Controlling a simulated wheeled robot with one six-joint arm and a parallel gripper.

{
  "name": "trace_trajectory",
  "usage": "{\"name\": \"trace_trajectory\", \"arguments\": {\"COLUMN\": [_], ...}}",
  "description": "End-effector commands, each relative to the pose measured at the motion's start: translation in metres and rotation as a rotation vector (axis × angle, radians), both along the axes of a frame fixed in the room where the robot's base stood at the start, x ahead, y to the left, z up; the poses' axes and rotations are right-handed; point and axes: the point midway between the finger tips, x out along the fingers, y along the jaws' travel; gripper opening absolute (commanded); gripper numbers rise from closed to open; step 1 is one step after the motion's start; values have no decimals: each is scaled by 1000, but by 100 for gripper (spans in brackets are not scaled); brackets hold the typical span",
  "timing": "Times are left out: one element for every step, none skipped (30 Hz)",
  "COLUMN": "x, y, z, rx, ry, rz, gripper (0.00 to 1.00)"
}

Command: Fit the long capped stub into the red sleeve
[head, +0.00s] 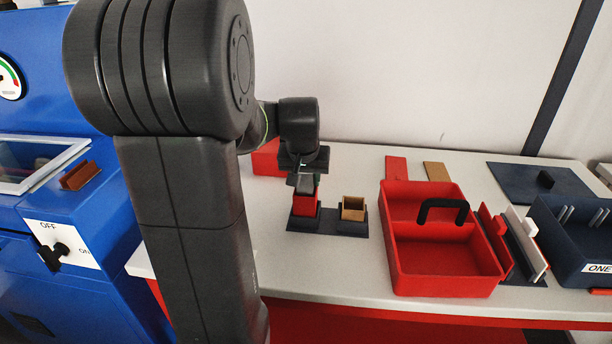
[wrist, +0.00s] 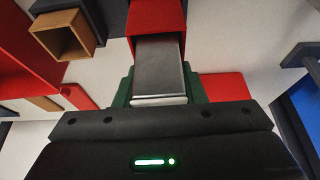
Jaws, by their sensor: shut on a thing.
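The red sleeve (head: 304,204) stands upright on a dark base plate (head: 328,228), left of a tan open sleeve (head: 353,209). In the wrist view the red sleeve (wrist: 156,16) is at the top centre. My gripper (head: 304,176) is directly over the red sleeve. In the wrist view its green-sided fingers (wrist: 158,92) are shut on a grey metallic stub (wrist: 159,68). The stub's far end is at the red sleeve's mouth, in line with it. I cannot tell how deep it sits inside.
A red tray with a black handle (head: 447,268) stands to the right. A red piece (head: 396,167) and a tan piece (head: 437,171) lie behind it. A red box (head: 266,160) is partly hidden behind my arm. The counter in front of the base plate is clear.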

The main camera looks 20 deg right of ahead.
Motion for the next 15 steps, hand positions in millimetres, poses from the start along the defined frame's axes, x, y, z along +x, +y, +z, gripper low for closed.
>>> {"name": "trace_trajectory", "arguments": {"x": [0,0,0,0,0,0,0,0,0,0,0,0,0,0,0], "y": [0,0,0,0,0,0,0,0,0,0,0,0,0,0,0], "z": [-2,-2,-2,-2,-1,-1,-1,-1,-1,-1,-1,-1,-1,-1,-1], "rx": [0,0,0,0,0,0,0,0,0,0,0,0,0,0,0], "ry": [0,0,0,0,0,0,0,0,0,0,0,0,0,0,0], "rz": [0,0,0,0,0,0,0,0,0,0,0,0,0,0,0], "gripper": [12,12,12,12,12,12,12,12,12,43,48,56,62,62,62]}}
